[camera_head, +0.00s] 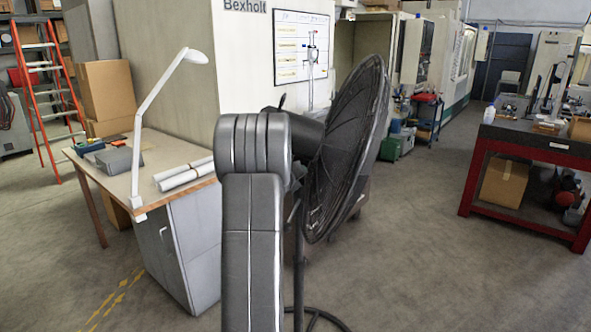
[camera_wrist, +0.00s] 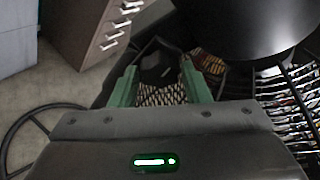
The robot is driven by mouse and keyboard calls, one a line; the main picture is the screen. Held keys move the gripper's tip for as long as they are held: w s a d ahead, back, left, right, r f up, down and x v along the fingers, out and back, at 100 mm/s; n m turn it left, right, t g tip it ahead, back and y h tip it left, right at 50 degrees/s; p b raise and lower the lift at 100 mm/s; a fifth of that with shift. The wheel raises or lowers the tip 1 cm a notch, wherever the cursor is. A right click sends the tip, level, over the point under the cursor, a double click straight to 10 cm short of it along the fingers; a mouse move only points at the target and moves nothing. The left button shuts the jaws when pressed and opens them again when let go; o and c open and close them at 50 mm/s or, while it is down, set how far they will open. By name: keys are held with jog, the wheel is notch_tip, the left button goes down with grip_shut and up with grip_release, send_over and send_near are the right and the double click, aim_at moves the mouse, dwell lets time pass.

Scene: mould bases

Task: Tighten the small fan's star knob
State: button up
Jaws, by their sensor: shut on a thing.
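The fan (camera_head: 347,150) is black with a round wire cage, seen nearly edge-on behind my grey arm in the head view. It stands on a thin pole. In the wrist view its dark rounded housing (camera_wrist: 250,22) fills the top right, with cage wires below it. My gripper (camera_wrist: 161,68) has green fingers, shut on a dark part between their tips, which I take to be the star knob (camera_wrist: 158,60). The knob's lobes are hard to make out. In the head view, my arm hides the gripper and the knob.
A workbench (camera_head: 150,160) with a white lamp (camera_head: 150,105) and paper rolls stands left of my arm. A grey drawer cabinet (camera_wrist: 95,30) shows in the wrist view. A red-framed table (camera_head: 530,140) stands at the right. Open floor (camera_head: 440,250) lies between that table and the fan.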

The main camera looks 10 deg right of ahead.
jog(key=shift+m+y+p, duration=0.3)
jog(key=shift+m+p, duration=0.2)
jog(key=shift+f, duration=0.1)
jog(key=o, duration=0.7)
jog(key=shift+d, duration=0.1)
jog(key=shift+s, duration=0.1)
jog(key=b+v, duration=0.2)
jog(key=v, duration=1.1)
jog(key=shift+s+r, duration=0.25)
jog(key=shift+s, duration=0.05)
jog(key=p+x, duration=0.2)
jog(key=x, duration=1.1)
jog(key=shift+w+f, duration=0.15)
jog(key=shift+w, duration=0.25)
